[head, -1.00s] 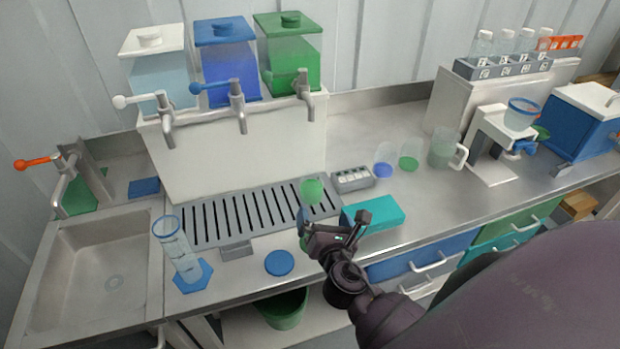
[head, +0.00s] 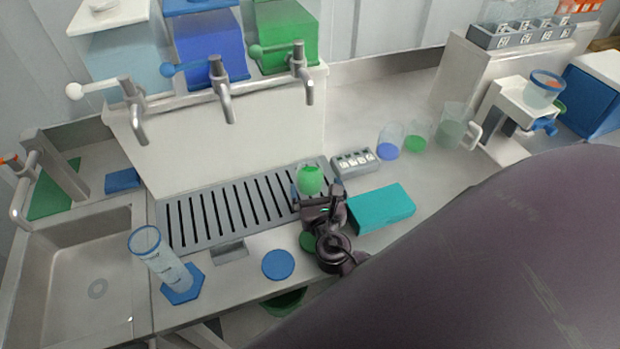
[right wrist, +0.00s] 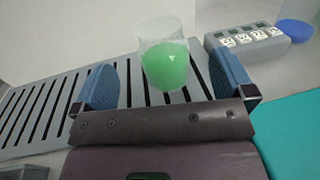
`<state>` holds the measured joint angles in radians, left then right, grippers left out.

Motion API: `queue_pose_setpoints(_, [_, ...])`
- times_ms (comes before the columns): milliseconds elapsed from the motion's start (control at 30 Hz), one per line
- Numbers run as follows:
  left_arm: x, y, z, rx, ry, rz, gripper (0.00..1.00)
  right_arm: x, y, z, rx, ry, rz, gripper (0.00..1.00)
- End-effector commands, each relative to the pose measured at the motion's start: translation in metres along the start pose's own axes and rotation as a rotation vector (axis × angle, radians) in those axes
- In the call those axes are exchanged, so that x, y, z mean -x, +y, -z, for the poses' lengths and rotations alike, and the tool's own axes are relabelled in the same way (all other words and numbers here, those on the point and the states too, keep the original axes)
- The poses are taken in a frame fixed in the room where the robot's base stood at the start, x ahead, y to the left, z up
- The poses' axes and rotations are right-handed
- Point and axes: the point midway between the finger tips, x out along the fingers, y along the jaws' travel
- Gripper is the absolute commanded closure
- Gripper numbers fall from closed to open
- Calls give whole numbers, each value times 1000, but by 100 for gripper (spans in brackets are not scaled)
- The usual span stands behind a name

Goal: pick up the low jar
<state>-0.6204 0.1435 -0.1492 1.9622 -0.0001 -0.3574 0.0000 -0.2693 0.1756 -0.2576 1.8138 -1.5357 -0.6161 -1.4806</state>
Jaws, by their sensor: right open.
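A small clear jar with green in its lower part, which looks like the low jar (head: 311,179), stands at the right end of the grey slotted drip tray (head: 180,229). In the right wrist view the jar (right wrist: 165,60) appears between the two blue finger pads. My right gripper (head: 318,189) is open around it at the front, with a finger on each side. In the right wrist view gaps show between the jar and both pads of the gripper (right wrist: 166,85). My left gripper is not in view.
A teal box (head: 382,208) lies right of the gripper, and a grey labelled block (head: 354,163) behind it. Blue-based (head: 389,142) and green-based (head: 417,136) cups stand further right. A tall clear cylinder (head: 163,262) and blue disc (head: 278,264) are left. Taps (head: 221,92) overhang the tray.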

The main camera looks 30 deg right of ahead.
Motion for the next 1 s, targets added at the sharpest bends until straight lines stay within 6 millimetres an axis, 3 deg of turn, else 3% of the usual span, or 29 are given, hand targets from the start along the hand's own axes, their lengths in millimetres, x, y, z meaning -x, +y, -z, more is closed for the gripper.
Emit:
queue_pose_setpoints(100, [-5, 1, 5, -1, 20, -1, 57, 0, 0, 18, 3, -1, -1, 0])
queue_pose_setpoints(367, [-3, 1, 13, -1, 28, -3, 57, -16, 0, 16, 0, -2, -1, 0])
queue_pose_setpoints(733, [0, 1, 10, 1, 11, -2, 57, -65, 1, 15, 1, -2, -1, 0])
queue_pose_setpoints(1000, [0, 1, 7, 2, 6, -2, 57, -76, 0, 16, -1, -1, -1, 0])
